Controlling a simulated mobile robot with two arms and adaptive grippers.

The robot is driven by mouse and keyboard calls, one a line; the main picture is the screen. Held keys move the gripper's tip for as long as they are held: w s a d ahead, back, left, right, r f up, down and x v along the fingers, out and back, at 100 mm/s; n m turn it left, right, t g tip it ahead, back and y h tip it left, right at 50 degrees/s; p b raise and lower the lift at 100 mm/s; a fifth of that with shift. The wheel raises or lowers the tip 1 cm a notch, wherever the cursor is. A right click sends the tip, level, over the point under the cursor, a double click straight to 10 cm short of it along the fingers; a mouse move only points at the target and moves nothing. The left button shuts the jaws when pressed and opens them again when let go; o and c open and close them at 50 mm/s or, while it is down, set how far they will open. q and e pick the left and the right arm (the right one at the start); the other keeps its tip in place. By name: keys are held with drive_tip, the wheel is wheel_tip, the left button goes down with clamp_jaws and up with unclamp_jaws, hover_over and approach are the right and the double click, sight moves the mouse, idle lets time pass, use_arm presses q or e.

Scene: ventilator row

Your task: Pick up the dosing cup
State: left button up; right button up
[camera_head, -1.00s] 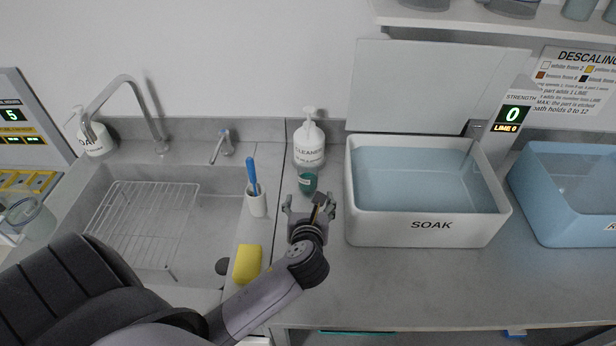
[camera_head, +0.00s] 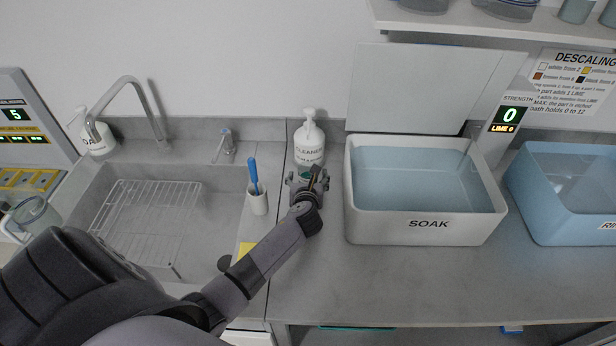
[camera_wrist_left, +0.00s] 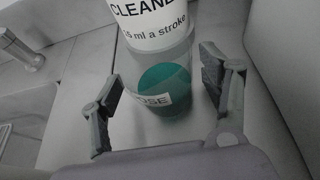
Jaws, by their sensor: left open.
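The dosing cup, a small clear cup with green liquid and a white label, stands upright on the counter in front of the white cleaner bottle (camera_head: 309,140). In the left wrist view the cup (camera_wrist_left: 165,88) lies between the two spread fingers of my left gripper (camera_wrist_left: 160,95), with a gap on each side. In the head view my left gripper (camera_head: 308,180) covers most of the cup, and only a bit of green shows. The bottle (camera_wrist_left: 150,22) is right behind the cup in the left wrist view. My right gripper is not in view.
The white SOAK tub (camera_head: 430,228) stands close to the right of my left gripper. A white holder with a blue brush (camera_head: 258,200) stands to its left, beside the sink (camera_head: 215,215). A yellow sponge (camera_head: 246,250) is partly hidden behind my arm.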

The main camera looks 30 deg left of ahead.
use_arm(q)
drive_tip(key=shift+x, duration=0.9)
drive_tip(key=shift+d, duration=0.1)
drive_tip(key=c, duration=1.4)
drive_tip(key=shift+r, duration=0.2)
drive_tip(key=shift+c, duration=0.2)
